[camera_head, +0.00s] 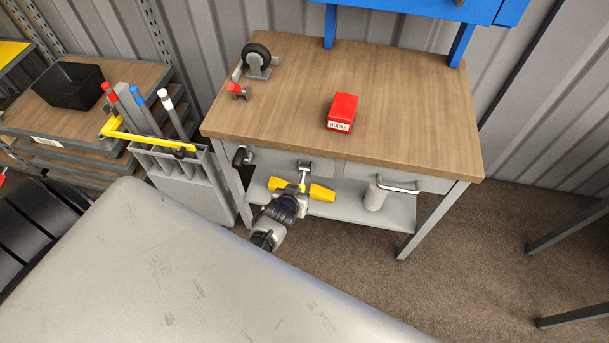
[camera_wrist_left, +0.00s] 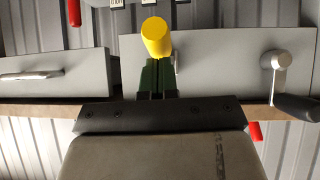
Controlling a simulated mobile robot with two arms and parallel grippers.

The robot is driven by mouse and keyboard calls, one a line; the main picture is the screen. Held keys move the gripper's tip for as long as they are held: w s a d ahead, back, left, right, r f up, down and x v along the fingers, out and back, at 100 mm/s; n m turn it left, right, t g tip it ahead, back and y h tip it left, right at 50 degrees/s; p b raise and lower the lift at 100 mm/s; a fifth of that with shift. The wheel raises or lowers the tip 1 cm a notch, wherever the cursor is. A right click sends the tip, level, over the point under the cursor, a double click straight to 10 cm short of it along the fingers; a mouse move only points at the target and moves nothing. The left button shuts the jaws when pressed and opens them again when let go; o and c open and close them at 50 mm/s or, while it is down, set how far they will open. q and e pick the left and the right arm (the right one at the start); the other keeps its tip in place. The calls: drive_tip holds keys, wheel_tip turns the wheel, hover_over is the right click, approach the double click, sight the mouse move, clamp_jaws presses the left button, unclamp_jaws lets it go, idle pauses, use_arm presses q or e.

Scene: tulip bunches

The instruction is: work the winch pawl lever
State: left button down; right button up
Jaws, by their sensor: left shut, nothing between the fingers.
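A yellow piece (camera_head: 321,192) shows below the bench drawers in the head view, with my left gripper (camera_head: 302,187) in front of its middle. In the left wrist view a rounded yellow end (camera_wrist_left: 157,36) stands just beyond the tips of my left gripper (camera_wrist_left: 158,66). The fingers are shut and empty; contact with the yellow end cannot be told. A crank (camera_wrist_left: 280,62) with a black handle sits on the bench front, right of the gripper in the wrist view; its black handle (camera_head: 239,157) shows left in the head view. Which part is the pawl lever is unclear. My right gripper is out of view.
The wooden bench top (camera_head: 400,100) carries a red box (camera_head: 342,112), a caster wheel (camera_head: 257,57) and a small red-topped part (camera_head: 237,89). A drawer handle (camera_head: 399,187) and grey cylinder (camera_head: 375,196) are to the right. A rod stand (camera_head: 190,180) is to the left.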

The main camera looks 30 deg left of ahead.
use_arm(q)
drive_tip(key=shift+a+f+b, duration=0.15)
drive_tip(key=shift+f+b, duration=0.25)
drive_tip(key=shift+f, duration=0.35)
drive_tip(key=shift+f+b, duration=0.35)
drive_tip(key=shift+f, duration=0.2)
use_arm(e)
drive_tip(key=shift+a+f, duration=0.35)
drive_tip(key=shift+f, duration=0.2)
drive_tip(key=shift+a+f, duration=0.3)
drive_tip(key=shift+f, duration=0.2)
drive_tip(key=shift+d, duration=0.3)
